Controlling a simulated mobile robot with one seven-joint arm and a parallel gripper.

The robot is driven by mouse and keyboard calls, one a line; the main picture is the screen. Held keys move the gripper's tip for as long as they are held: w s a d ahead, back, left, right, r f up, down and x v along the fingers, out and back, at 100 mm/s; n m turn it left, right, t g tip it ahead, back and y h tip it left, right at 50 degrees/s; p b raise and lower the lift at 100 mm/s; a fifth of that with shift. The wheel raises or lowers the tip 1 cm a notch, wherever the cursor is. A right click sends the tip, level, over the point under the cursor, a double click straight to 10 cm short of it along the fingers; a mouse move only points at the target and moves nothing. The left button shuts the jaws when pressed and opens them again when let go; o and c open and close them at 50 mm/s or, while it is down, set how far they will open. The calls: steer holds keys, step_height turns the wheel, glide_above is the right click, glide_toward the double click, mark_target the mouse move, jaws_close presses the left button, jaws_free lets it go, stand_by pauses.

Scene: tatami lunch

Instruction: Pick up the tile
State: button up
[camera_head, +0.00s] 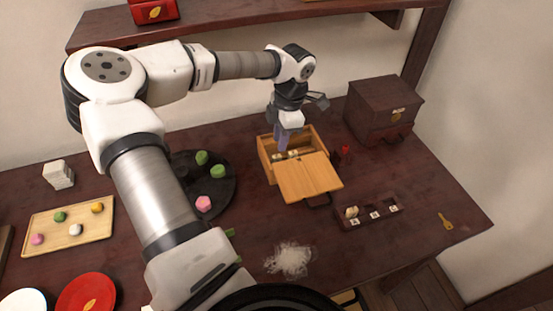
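My gripper (282,146) points down into the open back part of the box, just above or at these pieces. Its fingertips are small and partly merge with the box, so I cannot tell whether they hold a tile. A dark rack (385,211) to the right front has white labels and one pale piece (352,211) on it.
A dark chest (383,110) stands behind right. A small red item (346,150) is beside the box. A round black tray (222,192) with sweets is on the left. A shelf (240,24) hangs above my arm.

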mark_target(277, 156)
steer(key=shift+w+a+f+p, duration=0.15)
steer(key=shift+f+p, duration=0.15)
steer(key=shift+f, duration=0.75)
steer(key=shift+s+a+f+p, duration=0.1)
steer(key=shift+f+p, duration=0.15)
steer(key=shift+f, duration=0.75)
steer(key=shift+w+a+f+p, duration=0.15)
steer(key=shift+f+p, duration=0.15)
steer(key=shift+f, duration=0.75)
steer(key=shift+s, duration=0.1)
steer(key=shift+c, duration=0.3)
jaws_close()
